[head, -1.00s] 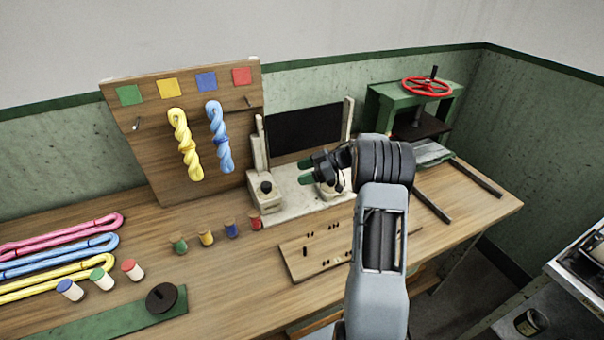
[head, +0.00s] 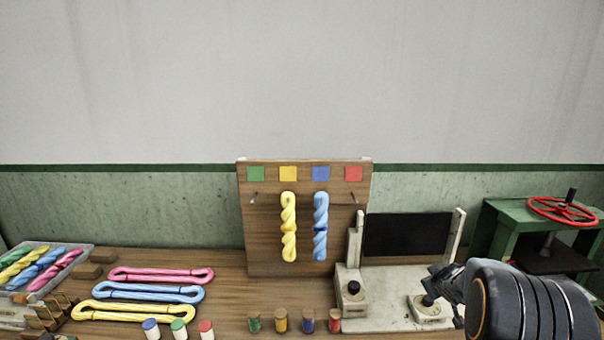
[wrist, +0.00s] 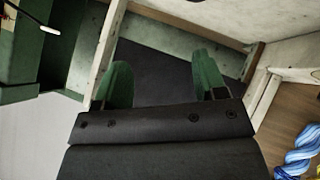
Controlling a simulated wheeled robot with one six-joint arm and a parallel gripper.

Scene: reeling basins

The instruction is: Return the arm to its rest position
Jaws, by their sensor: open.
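My gripper (head: 440,285) shows in the head view at the lower right, in front of the pale stand with a black panel (head: 407,235). In the wrist view its two green fingertips (wrist: 162,78) are spread apart with nothing between them. The dark panel also shows beyond the fingers in the wrist view (wrist: 165,72). My arm enters the head view at the bottom right corner, with its lower links out of frame.
A peg board (head: 262,225) holds a yellow skein (head: 289,228) and a blue skein (head: 321,228). A green press with a red wheel (head: 562,211) stands right of my gripper.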

